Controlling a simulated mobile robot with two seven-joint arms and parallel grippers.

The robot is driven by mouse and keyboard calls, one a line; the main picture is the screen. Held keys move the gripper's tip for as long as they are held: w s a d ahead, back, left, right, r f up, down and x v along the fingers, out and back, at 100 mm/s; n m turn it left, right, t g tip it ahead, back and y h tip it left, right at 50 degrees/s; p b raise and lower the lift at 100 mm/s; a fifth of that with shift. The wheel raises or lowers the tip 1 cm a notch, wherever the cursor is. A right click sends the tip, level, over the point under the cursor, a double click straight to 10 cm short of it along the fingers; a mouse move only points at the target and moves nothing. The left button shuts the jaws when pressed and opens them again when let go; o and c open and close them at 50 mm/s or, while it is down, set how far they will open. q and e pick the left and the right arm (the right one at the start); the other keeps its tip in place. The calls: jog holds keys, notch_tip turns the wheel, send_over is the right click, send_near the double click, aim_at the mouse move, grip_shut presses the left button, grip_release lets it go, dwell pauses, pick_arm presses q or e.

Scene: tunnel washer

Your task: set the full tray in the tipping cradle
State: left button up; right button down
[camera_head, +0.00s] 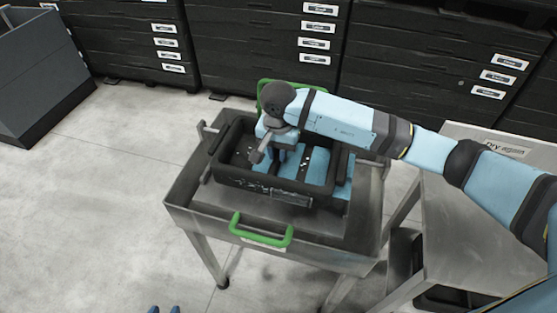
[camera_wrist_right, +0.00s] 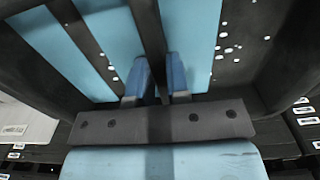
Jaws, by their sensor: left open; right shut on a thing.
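The black tray (camera_head: 232,177) is over a grey steel stand with green handles (camera_head: 330,235), near its middle. Small white pieces and light blue areas show inside the tray. The wrist view shows its dark inner wall (camera_wrist_right: 285,50) and white specks. My right gripper (camera_head: 276,163) reaches down into the tray from above. Its blue fingers (camera_wrist_right: 160,85) are shut on a dark bar (camera_wrist_right: 150,35) that runs across the tray. I cannot tell whether the tray's underside touches the stand. My left gripper (camera_head: 163,310) shows only as two blue tips, apart and empty, at the bottom edge.
A steel table (camera_head: 460,225) with a "Dry again" label stands at the right, beneath my right arm. Black labelled drawer cabinets (camera_head: 255,45) line the back. A dark grey bin (camera_head: 40,75) is at the far left. The floor (camera_head: 90,200) at left is clear.

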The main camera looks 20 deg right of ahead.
aim_at(278, 154)
notch_tip(278, 154, down, 3)
jog(key=shift+f, duration=0.6)
jog(key=shift+f, duration=0.1)
jog(key=c, duration=1.1)
grip_release()
